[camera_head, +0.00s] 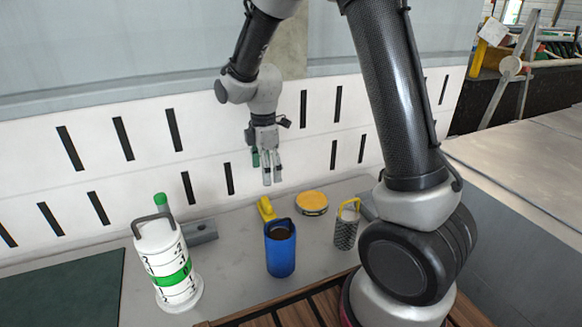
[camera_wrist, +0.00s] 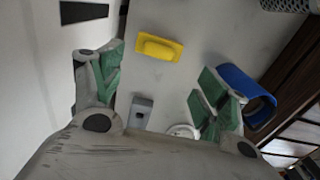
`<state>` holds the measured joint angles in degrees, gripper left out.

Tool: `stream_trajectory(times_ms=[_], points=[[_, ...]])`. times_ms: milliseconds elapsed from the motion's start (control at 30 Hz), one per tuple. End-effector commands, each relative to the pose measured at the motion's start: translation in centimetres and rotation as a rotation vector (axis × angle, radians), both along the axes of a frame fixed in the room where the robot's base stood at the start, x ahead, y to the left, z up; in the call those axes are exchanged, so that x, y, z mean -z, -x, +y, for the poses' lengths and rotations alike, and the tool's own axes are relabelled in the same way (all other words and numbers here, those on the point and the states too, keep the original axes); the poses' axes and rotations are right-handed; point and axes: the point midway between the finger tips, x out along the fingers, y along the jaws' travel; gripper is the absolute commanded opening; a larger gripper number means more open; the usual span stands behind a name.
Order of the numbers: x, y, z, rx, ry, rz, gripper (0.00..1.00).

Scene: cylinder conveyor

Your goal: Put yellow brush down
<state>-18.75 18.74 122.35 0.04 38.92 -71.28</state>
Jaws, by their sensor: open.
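The yellow brush (camera_head: 265,208) lies on the grey table, behind the blue container. It also shows in the wrist view (camera_wrist: 158,47), flat on the table with its raised grip facing up. My gripper (camera_head: 267,168) is above the table near the back wall, over the area of the brush. In the wrist view, my gripper (camera_wrist: 160,80) has its green-padded fingers spread wide with nothing between them. The brush is apart from the fingers, beyond their tips in that view.
A blue container (camera_head: 281,252) stands in front of the brush. A yellow round tin (camera_head: 312,203) and a grater (camera_head: 346,230) are to the right. A white-and-green cylinder (camera_head: 160,245) and a grey block (camera_head: 201,231) are to the left. The slotted white wall (camera_head: 205,150) is behind.

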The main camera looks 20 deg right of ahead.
Motion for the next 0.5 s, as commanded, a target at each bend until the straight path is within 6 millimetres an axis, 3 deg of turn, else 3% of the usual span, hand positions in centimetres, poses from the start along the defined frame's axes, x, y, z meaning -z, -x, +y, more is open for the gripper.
stream_trajectory(times_ms=[133,267,367,500], points=[[-1.0,0.3,-0.5,0.036,-0.004,-0.011,0.75],[-5.0,1.9,-2.7,0.207,-0.022,-0.055,0.75],[-9.4,4.8,-5.5,0.431,-0.051,-0.105,0.75],[-14.4,10.2,-9.2,0.776,-0.106,-0.172,0.75]])
